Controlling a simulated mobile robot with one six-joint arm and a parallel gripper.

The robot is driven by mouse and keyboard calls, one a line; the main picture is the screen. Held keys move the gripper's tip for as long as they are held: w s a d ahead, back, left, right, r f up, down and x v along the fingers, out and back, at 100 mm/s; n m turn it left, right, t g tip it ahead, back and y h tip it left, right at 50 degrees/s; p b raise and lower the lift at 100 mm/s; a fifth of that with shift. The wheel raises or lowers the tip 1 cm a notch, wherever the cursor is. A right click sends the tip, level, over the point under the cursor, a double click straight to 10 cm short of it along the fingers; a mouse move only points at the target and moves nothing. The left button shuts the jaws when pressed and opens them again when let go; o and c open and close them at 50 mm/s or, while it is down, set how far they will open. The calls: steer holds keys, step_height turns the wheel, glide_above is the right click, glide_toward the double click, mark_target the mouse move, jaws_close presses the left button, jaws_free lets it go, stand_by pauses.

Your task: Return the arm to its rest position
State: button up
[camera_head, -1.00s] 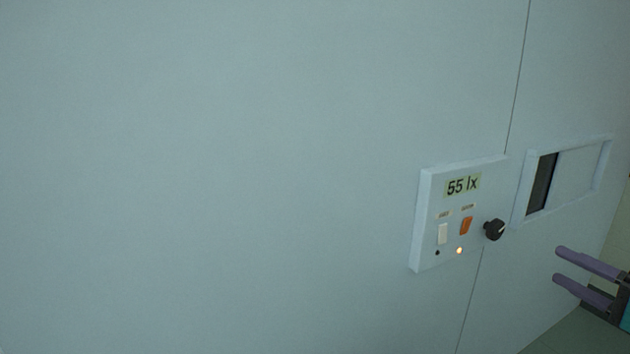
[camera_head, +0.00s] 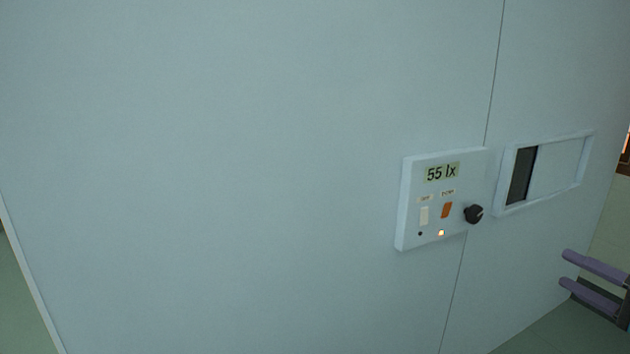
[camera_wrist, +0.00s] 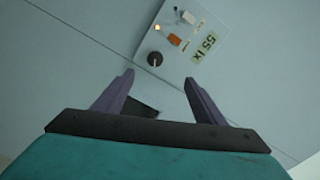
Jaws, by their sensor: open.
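My gripper (camera_head: 565,269) is at the lower right in the head view, its two purple fingers apart and empty. In the wrist view my gripper (camera_wrist: 158,76) also shows open, with nothing between the fingers. It is apart from the wall panel. The control panel (camera_head: 409,224) is a pale box on the wall reading "55 lx", with a white switch, an orange switch, a lit lamp and a black knob (camera_head: 473,214). The panel (camera_wrist: 176,61) appears tilted beyond the fingertips in the wrist view. The rest of my arm is out of view.
A framed window (camera_head: 560,168) with a dark strip at its left sits right of the control panel. The large pale wall (camera_head: 230,180) is otherwise bare, with a thin vertical seam. Greenish floor (camera_head: 540,335) shows at the lower right. A brown object (camera_head: 625,158) is cut off at the right edge.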

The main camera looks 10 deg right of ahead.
steer(key=w+a+f+n+g+y+p, duration=0.1)
steer(key=w+a+f+g+y+p, duration=0.25)
steer(key=w+a, duration=0.6)
steer(key=w+a+f+n+g+y+p, duration=0.15)
steer(key=w+a+f+y, duration=0.35)
steer(key=w+a, duration=0.5)
steer(key=a+f+n+g+p, duration=0.15)
steer(key=a+f+g, duration=0.25)
steer(key=a+f, duration=0.7)
steer(key=a+f+g+p, duration=0.3)
steer(key=a+f, duration=0.4)
steer(key=a, duration=0.7)
steer(key=s+a+f+n+g+h+p, duration=0.4)
steer(key=s+a+f+g, duration=0.5)
steer(key=s+a+f, duration=0.85)
steer(key=s+d+f+n+g+h+p, duration=0.1)
steer(key=s+d+f+h, duration=0.1)
steer(key=s+f, duration=0.3)
steer(key=s+d+f+n+g+h+p, duration=0.1)
steer(key=s+d+f+h, duration=0.1)
steer(key=s, duration=0.5)
steer(key=d+f+h, duration=0.3)
steer(key=d+h, duration=0.1)
steer(key=d, duration=0.4)
steer(key=shift+s+d+b, duration=0.15)
steer(key=shift+s+b, duration=0.05)
steer(key=shift+b, duration=0.1)
